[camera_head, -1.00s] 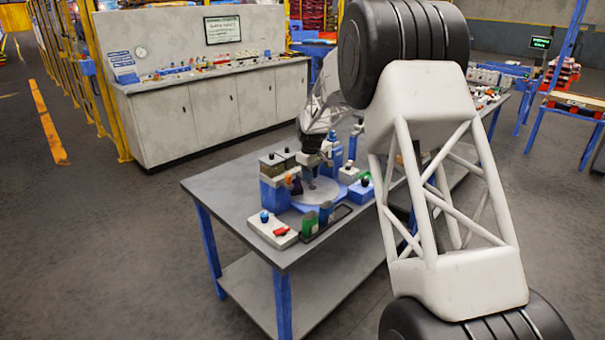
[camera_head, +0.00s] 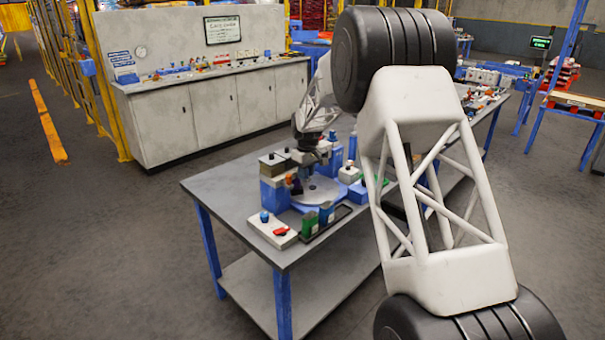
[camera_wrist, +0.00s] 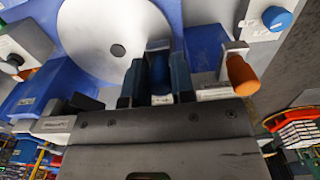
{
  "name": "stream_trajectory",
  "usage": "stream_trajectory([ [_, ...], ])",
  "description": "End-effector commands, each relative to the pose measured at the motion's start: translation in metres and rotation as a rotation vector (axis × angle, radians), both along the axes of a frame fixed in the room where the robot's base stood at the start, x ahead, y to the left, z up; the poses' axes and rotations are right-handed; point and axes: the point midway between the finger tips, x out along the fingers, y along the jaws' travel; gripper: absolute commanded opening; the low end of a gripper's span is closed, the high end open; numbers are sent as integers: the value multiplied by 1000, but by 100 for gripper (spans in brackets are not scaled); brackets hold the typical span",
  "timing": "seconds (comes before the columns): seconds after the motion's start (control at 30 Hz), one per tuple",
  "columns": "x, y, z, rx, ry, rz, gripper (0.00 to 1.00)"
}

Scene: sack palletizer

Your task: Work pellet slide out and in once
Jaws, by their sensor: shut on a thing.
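My gripper (camera_wrist: 158,82) is shut on a blue rounded handle (camera_wrist: 160,88) between its two dark fingers. The handle sits at the near edge of the white disc (camera_wrist: 90,35) on a blue base. I cannot tell from the labels whether this handle is the pellet slide's. In the head view, the end of my arm is at the back of the blue bench device (camera_head: 278,195), beside the disc, and the fingers are too small to make out.
An orange handle (camera_wrist: 243,76) stands right of the fingers. A white block with a blue knob (camera_wrist: 277,19) is at the upper right. In the head view, a white box with red and blue controls (camera_head: 272,229) stands at the front of the grey table (camera_head: 225,200), whose left end is bare.

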Motion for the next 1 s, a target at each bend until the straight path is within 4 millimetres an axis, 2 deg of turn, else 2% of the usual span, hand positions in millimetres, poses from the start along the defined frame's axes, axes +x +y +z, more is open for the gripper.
stream_trajectory([
  [0.23,7,9,0,1,-1,1,2],
  [0.67,9,10,1,0,0,0,2],
  [0.7,8,10,1,0,0,0,26],
  [0.9,9,10,0,0,0,0,57],
  [1.0,9,9,0,0,0,0,57],
])
